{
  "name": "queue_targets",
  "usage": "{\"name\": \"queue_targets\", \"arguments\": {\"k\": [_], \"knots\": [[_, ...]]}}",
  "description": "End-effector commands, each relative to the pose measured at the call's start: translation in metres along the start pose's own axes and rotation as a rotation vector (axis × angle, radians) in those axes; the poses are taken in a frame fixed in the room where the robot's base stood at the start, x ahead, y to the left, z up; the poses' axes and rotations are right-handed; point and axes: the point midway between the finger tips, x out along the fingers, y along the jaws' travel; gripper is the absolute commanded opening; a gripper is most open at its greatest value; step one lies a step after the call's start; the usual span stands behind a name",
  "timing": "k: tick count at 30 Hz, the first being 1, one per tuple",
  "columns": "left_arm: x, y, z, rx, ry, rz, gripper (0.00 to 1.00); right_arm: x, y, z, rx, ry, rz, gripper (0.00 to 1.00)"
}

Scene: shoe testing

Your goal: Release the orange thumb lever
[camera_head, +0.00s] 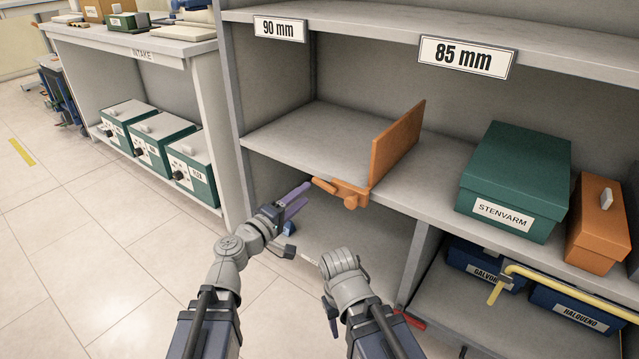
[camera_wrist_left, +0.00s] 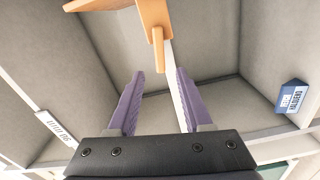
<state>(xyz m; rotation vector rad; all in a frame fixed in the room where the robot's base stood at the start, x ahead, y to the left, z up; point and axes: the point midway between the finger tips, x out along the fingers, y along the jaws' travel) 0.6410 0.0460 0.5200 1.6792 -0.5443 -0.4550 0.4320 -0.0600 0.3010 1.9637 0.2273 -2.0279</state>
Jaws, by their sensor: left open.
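An orange divider panel (camera_head: 398,143) stands upright on the shelf below the 90 mm and 85 mm labels. An orange clamp (camera_head: 350,194) sits at its front on the shelf edge, and the orange thumb lever (camera_head: 325,186) sticks out to the left from it. My left gripper (camera_head: 296,200) is open, with purple fingers just left of and below the lever, apart from it. In the left wrist view the lever (camera_wrist_left: 158,50) shows ahead, between and beyond the fingertips (camera_wrist_left: 160,73). My right arm's grey wrist shows, but its fingers are hidden.
A green STENVARM box (camera_head: 516,180) and an orange box (camera_head: 598,226) stand right of the divider. Blue boxes (camera_head: 572,308) and a yellow bar (camera_head: 575,279) are below. The shelf around the divider is bare. An intake bench (camera_head: 140,45) stands left.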

Motion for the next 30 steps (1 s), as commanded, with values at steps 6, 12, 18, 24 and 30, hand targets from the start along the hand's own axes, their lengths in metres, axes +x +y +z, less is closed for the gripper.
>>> {"name": "queue_targets", "arguments": {"k": [6, 12, 18, 24, 30], "knots": [[0.009, 0.0, 0.0, 0.001, -0.003, 0.0, 0.5, 0.0, 0.0, 0.0, 0.0, 0.0, 0.0, 0.5], [0.033, -0.001, 0.0, 0.002, -0.005, -0.001, 0.5, 0.0, 0.0, 0.0, 0.0, 0.0, 0.0, 0.5], [0.065, -0.001, 0.0, 0.002, -0.005, -0.001, 0.5, 0.0, 0.0, 0.0, 0.0, 0.0, 0.0, 0.5], [0.079, -0.001, 0.001, 0.002, -0.003, -0.001, 0.5, 0.0, 0.0, 0.0, 0.0, 0.0, 0.0, 0.5], [0.078, 0.0, 0.001, 0.002, -0.003, -0.001, 0.5, 0.0, 0.0, 0.0, 0.0, 0.0, 0.0, 0.5]]}}
